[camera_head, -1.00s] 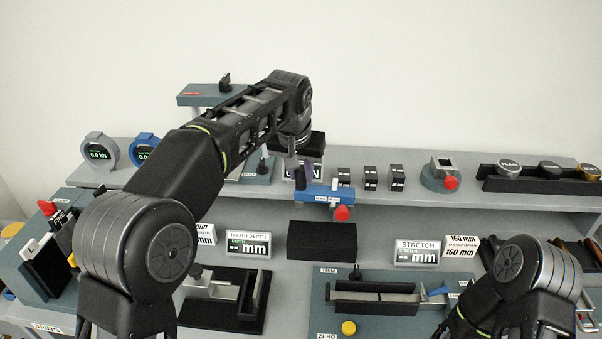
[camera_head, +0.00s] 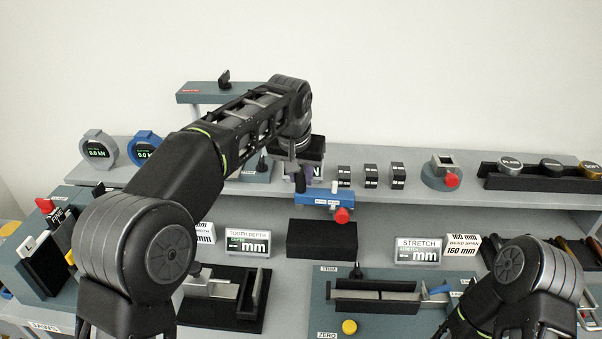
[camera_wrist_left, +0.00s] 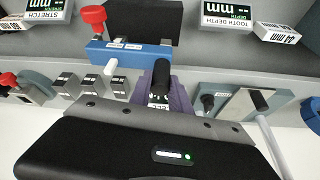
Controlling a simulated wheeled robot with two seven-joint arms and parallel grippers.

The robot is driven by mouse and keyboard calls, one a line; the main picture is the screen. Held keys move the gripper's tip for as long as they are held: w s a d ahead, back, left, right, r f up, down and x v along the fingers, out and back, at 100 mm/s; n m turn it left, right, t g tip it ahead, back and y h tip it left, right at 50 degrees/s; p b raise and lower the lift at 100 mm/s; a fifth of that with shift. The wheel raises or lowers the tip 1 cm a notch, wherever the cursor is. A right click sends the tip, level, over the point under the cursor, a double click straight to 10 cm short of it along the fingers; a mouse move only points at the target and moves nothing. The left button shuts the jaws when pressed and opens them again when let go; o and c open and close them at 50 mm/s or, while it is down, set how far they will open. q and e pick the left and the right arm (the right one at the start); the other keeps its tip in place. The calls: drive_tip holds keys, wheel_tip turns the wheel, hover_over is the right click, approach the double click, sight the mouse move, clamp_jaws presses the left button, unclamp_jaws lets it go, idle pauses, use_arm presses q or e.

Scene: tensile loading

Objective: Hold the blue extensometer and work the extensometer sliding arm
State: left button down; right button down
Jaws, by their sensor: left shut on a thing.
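The blue extensometer (camera_head: 318,199) is in front of the shelf edge in the head view, with a red knob (camera_head: 342,215) at its front right and a small white peg on top. In the left wrist view its blue body (camera_wrist_left: 130,55), red knob (camera_wrist_left: 93,17) and white peg (camera_wrist_left: 110,69) show beyond my gripper. My left gripper (camera_head: 303,180) is shut at the extensometer's left end, on its dark upright grip (camera_wrist_left: 161,75). The fingers partly hide the contact. I cannot make out the sliding arm clearly. My right gripper is out of view; only its arm shows.
A black block (camera_head: 322,240) stands below the extensometer, beside the tooth depth sign (camera_head: 247,242) and the stretch sign (camera_head: 418,250). Small black blocks (camera_head: 370,176) line the shelf to the right. A green-grey fixture (camera_head: 375,310) lies in front.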

sight(301, 202)
use_arm(q)
drive_tip(key=shift+f+b, duration=2.65)
drive_tip(key=shift+f, duration=1.3)
drive_tip(key=shift+f, duration=0.25)
